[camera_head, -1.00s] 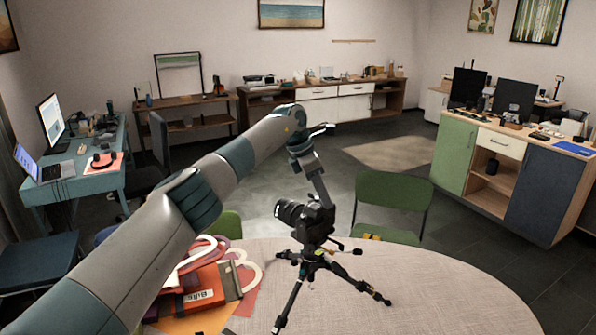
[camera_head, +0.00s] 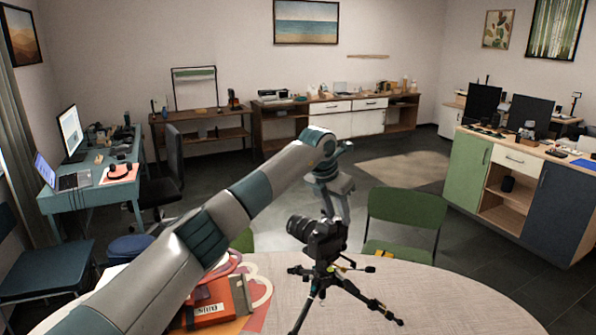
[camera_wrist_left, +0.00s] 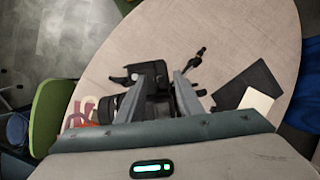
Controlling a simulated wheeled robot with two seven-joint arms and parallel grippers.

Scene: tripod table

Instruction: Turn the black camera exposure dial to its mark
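A black camera (camera_head: 325,243) with a lens pointing left stands on a tripod (camera_head: 345,285) on the round table (camera_head: 430,290). It also shows in the left wrist view (camera_wrist_left: 150,73). I cannot pick out the exposure dial or its mark; the dial is too small or hidden. My left gripper (camera_head: 336,212) is right above the camera, pointing down. In the left wrist view its two fingers (camera_wrist_left: 160,82) are apart, with the camera's body below and between them. I cannot tell whether either finger touches it. My right gripper is not in view.
A red box (camera_head: 212,305) and papers lie at the table's left, under my left arm. In the left wrist view a dark flat item (camera_wrist_left: 243,88) and a white card (camera_wrist_left: 257,104) lie right of the tripod. A green chair (camera_head: 407,215) stands behind the table.

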